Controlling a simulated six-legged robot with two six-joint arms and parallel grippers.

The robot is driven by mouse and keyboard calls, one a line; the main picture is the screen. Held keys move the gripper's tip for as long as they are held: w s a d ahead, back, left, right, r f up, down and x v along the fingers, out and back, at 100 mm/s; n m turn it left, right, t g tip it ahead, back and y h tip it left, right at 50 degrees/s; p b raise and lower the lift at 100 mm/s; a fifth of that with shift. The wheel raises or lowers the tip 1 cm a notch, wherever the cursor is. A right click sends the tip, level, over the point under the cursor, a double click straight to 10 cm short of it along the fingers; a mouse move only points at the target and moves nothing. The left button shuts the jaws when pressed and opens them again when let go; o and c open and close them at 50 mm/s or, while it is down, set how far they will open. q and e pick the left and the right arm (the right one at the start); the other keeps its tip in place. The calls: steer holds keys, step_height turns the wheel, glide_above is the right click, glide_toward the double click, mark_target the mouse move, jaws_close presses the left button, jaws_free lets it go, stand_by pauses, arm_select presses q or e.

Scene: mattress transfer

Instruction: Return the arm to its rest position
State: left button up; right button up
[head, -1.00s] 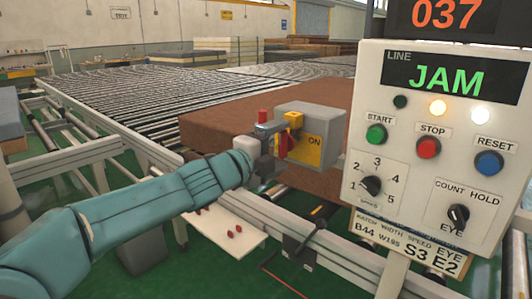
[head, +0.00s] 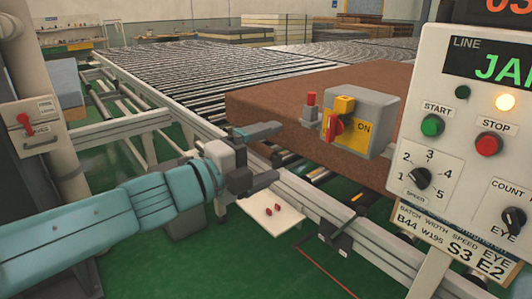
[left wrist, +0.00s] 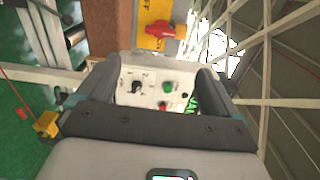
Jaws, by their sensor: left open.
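My left gripper (head: 268,157) is in the head view, left of the grey switch box (head: 376,112). Its two dark fingers are spread apart with nothing between them. The box has a yellow "ON" plate and a red rotary handle (head: 335,128), and the gripper is clear of it. In the left wrist view, the fingers (left wrist: 150,88) are open, with the control panel (left wrist: 150,97) showing between them. The red handle (left wrist: 160,29) also shows at the top of that view. My right gripper is not in view.
A brown mattress (head: 300,95) lies on the roller conveyor (head: 190,75). A small white shelf (head: 272,222) with red pieces is below the gripper. A post with a red-levered box (head: 32,125) stands left.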

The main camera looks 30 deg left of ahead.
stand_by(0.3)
arm_select(q)
steer(key=w+d+f+n+g+p, duration=0.2)
steer(key=d+f+p, duration=0.1)
steer(key=f, duration=0.5)
steer(key=w+d+f+n+g+p, duration=0.1)
steer(key=d+f+n+g+p, duration=0.15)
steer(key=f, duration=0.55)
steer(key=w+d+f+n+g+p, duration=0.1)
steer(key=w+d+f+g+p, duration=0.15)
steer(key=f, duration=0.55)
steer(key=s+d+f+n+g+p, duration=0.2)
steer(key=s+d+f+n+g, duration=0.15)
steer(key=s+f, duration=0.35)
steer(key=s+d+f+n+g+p, duration=0.1)
steer(key=s+d+f+n+g, duration=0.1)
steer(key=s+f+n, duration=0.6)
steer(key=s+f+n+g+y, duration=0.2)
steer(key=s+f+n+g, duration=0.2)
steer(key=s+f+n, duration=0.3)
steer(key=shift+s+f, duration=0.35)
steer(key=shift+s, duration=0.9)
